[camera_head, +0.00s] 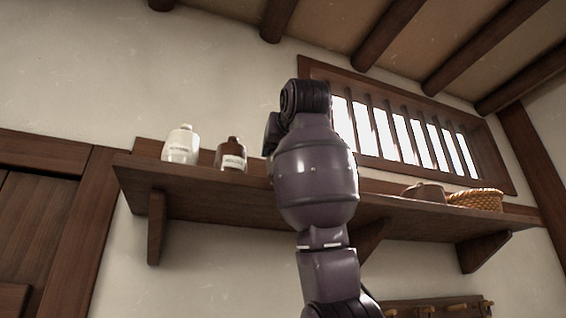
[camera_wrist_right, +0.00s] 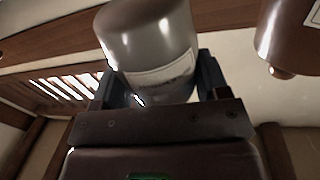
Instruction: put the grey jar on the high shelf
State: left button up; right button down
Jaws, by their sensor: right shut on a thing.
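The grey jar (camera_wrist_right: 150,38), with a pale label, is between the two fingers of my right gripper (camera_wrist_right: 158,82) in the right wrist view, which looks upside down. The gripper is shut on it. In the head view my right arm is raised in front of the high shelf (camera_head: 215,196) and hides the jar. I cannot tell whether the jar touches the shelf board. My left gripper is in neither view.
A white jar (camera_head: 181,146) and a brown jar (camera_head: 231,155) stand on the shelf left of my arm; the brown jar also shows in the wrist view (camera_wrist_right: 290,35). A brown bowl (camera_head: 424,192) and a wicker basket (camera_head: 477,200) are to the right. A barred window (camera_head: 405,135) is behind.

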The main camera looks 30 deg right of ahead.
notch_tip(320, 180, down, 3)
jog(key=shift+w+r, duration=0.1)
jog(key=shift+r, duration=0.05)
jog(key=shift+f+b, duration=0.2)
jog(key=shift+b, duration=0.1)
jog(key=shift+c, duration=0.6)
grip_release()
